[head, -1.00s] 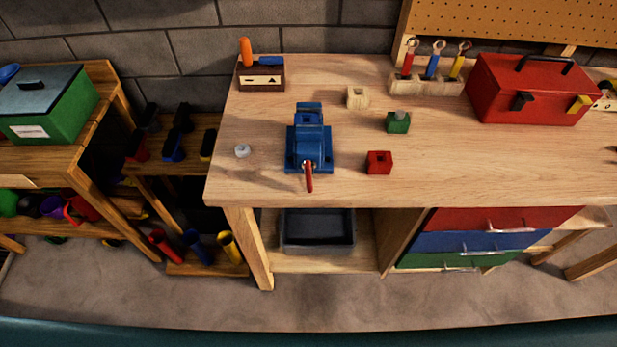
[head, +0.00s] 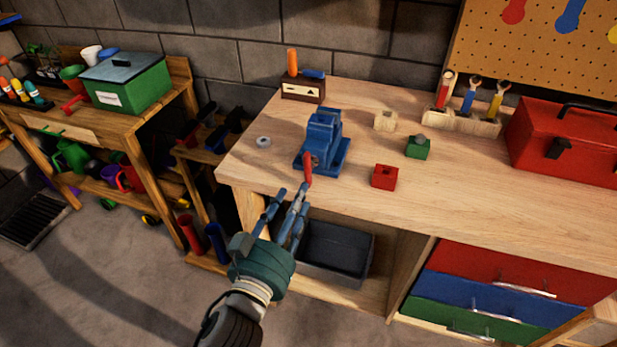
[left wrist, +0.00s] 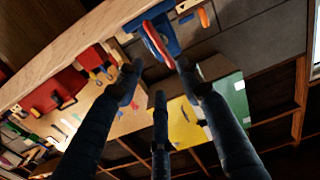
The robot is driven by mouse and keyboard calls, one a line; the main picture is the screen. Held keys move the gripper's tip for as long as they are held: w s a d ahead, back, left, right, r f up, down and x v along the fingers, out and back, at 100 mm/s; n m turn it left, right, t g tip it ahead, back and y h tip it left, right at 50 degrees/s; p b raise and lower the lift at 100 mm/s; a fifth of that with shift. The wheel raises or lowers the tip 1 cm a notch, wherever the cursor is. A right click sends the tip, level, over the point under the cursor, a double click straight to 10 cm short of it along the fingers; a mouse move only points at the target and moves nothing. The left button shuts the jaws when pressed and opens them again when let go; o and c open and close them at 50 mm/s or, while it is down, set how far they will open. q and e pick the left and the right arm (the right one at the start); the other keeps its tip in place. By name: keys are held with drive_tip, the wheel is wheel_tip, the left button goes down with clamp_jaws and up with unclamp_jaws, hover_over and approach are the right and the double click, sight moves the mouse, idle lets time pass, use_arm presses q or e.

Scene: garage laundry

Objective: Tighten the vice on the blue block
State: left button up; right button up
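The blue vice (head: 325,157) stands on the workbench near its left front, with a red handle (head: 308,170) at its front. A blue shape rises at the top of the vice; I cannot clearly tell the blue block from the jaws. My left gripper (head: 295,195) is in front of the bench edge, just below and in front of the handle. Its fingers are spread and empty. In the left wrist view the vice (left wrist: 168,38) and red handle (left wrist: 157,45) show beyond the fingers (left wrist: 160,95), which look apart from the handle. My right gripper is not in view.
On the workbench (head: 450,205) are a red block (head: 384,177), a green block (head: 417,148), a wooden block (head: 385,121) and a nut-like ring (head: 264,142). A red toolbox (head: 570,145) stands at the right. A dark bin (head: 335,250) sits under the bench.

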sight(308, 168)
use_arm(q)
drive_tip(key=x, duration=0.1)
drive_tip(key=p+x, duration=0.1)
drive_tip(key=x, duration=0.3)
drive_tip(key=shift+a+r, duration=0.25)
drive_tip(key=shift+r, duration=0.15)
drive_tip(key=p+x, duration=0.1)
drive_tip(key=x, duration=0.4)
drive_tip(key=shift+w+f, duration=0.1)
drive_tip(key=shift+f, duration=0.05)
drive_tip(key=shift+w+d+f, duration=0.1)
drive_tip(key=shift+w+d, duration=0.1)
drive_tip(key=shift+w, duration=0.2)
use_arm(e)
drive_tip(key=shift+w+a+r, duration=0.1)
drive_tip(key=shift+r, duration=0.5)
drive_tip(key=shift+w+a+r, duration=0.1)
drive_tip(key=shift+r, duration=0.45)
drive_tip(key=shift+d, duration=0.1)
